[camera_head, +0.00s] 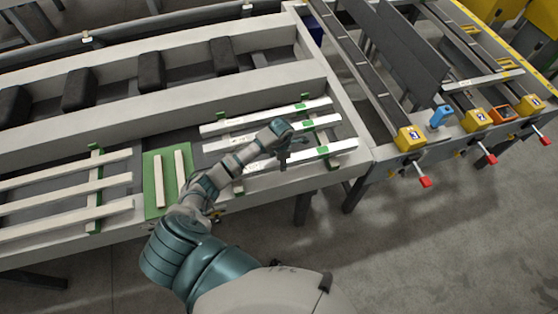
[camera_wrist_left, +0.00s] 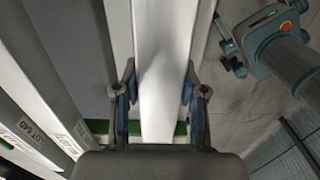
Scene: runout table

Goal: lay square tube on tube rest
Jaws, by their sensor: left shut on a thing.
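My left gripper (camera_head: 287,160) is at the nearest of three white square tubes on the right half of the table. Its fingers (camera_wrist_left: 159,100) are closed on both sides of a white square tube (camera_wrist_left: 162,45), seen lengthwise in the left wrist view. That tube (camera_head: 325,152) shows at its right end in the head view; my arm hides part of it. A green tube rest strip (camera_head: 322,150) crosses under the tubes near their right ends. Green also shows on both sides of the held tube (camera_wrist_left: 180,128). I cannot tell whether tube and rest touch. My right gripper is not visible.
Several pale bars lie on another green rest (camera_head: 95,186) at the left. Two short bars lie on a green mat (camera_head: 153,207). A roller track with yellow blocks (camera_head: 410,138), red-tipped handles and a blue object (camera_head: 440,117) stands right. Black pads (camera_head: 151,71) line the back.

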